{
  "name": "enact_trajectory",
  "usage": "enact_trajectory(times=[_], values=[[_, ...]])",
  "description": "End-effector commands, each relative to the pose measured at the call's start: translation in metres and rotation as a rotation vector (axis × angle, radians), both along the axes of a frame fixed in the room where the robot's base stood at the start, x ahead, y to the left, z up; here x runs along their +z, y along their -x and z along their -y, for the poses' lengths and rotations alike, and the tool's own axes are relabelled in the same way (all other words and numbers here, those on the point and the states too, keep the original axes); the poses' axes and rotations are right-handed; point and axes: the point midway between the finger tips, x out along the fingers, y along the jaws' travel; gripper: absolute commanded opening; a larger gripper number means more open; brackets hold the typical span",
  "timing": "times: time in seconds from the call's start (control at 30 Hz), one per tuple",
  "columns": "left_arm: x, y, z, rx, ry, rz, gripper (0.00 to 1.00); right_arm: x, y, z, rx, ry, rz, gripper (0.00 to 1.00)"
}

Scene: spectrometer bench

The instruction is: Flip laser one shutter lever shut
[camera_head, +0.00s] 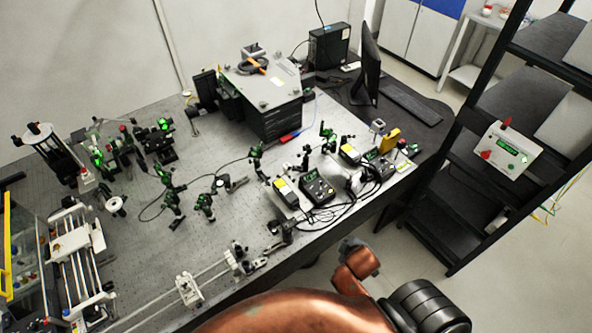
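Two small laser-like boxes with yellow labels stand near the bench's front edge, right of centre. The nearer box (286,192) sits beside a dark controller with a display (317,187). The farther box (349,153) sits beside a similar controller (378,164). I cannot tell which is laser one. A shutter lever is too small to make out, so its position cannot be told. Copper-coloured parts of my own arm cross the bottom of the head view, off the bench's front edge. Neither gripper's fingers can be made out.
Black cables (335,206) loop around the controllers. Green optics mounts (204,205) stand left of them on the perforated bench (170,255). A large dark box (265,97) and a monitor (368,65) stand behind. A black shelf rack (445,165) rises at the right.

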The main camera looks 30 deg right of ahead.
Motion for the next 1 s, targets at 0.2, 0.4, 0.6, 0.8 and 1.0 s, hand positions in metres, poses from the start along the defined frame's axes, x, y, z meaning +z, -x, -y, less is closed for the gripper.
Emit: enact_trajectory(times=[0.2, 0.4, 0.6, 0.8, 1.0], values=[[0.005, 0.0, 0.0, 0.0, 0.0, 0.0, 0.4, 0.048, -0.049, 0.031, 0.36, 0.404, 0.034, 0.0], [0.006, 0.0, 0.0, 0.0, 0.0, 0.0, 0.4, 0.101, -0.114, 0.04, 0.851, 1.034, -0.01, 0.0], [0.006, 0.0, 0.0, 0.0, 0.0, 0.0, 0.4, 0.137, -0.168, 0.009, 1.334, 1.772, -0.16, 0.0], [0.006, 0.0, 0.0, 0.0, 0.0, 0.0, 0.4, 0.142, -0.189, -0.025, 1.594, 2.267, -0.304, 0.0], [0.006, 0.0, 0.0, 0.0, 0.0, 0.0, 0.4, 0.14, -0.194, -0.037, 1.664, 2.424, -0.352, 0.0]])
